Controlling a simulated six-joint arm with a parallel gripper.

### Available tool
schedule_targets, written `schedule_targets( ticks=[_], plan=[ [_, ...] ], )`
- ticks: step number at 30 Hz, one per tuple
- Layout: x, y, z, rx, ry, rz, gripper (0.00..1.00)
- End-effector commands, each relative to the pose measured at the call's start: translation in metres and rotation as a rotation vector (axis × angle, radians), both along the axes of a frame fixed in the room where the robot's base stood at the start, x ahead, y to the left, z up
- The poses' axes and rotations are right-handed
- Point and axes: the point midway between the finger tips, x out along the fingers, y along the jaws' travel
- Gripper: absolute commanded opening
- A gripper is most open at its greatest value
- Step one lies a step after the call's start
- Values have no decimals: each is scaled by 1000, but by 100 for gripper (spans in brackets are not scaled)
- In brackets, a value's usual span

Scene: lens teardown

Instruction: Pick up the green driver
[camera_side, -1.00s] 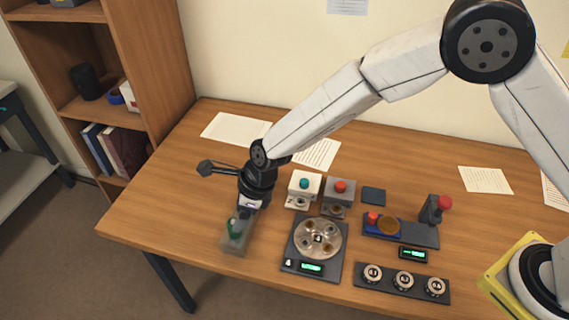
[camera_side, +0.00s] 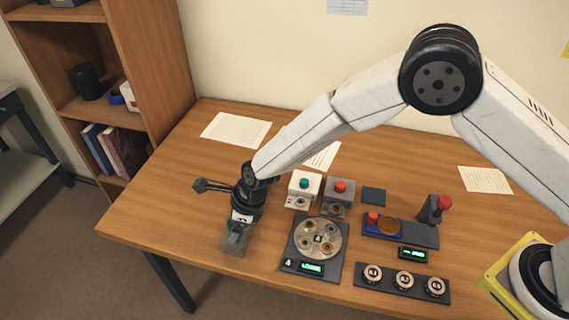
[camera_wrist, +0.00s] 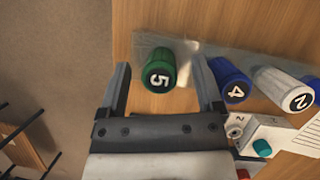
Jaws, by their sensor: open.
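The green driver (camera_wrist: 158,72) stands in a grey rack (camera_wrist: 185,45), its round cap marked 5 towards the wrist camera. My gripper (camera_wrist: 162,72) is open, with one finger on each side of the green driver and gaps showing between them and it. In the side view my gripper (camera_side: 238,232) is low over the rack (camera_side: 236,247), and the green driver is largely hidden behind it.
A blue driver marked 4 (camera_wrist: 232,82) stands just right of my right finger, with a white one marked 2 (camera_wrist: 285,90) beyond. A round turntable (camera_side: 319,239) and two button boxes, one white (camera_side: 302,188), one grey (camera_side: 338,194), lie right of the rack.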

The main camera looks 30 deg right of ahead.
Motion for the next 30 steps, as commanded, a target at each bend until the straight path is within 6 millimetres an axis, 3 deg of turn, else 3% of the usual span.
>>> schedule_targets(
  ticks=[19, 20, 27, 30],
  plan=[
    [1, 2, -6, 0, -1, 0, 84],
    [1, 2, -6, 0, -1, 0, 78],
    [1, 2, -6, 0, -1, 0, 2],
    [2, 2, -5, 0, -1, 0, 0]
  ],
)
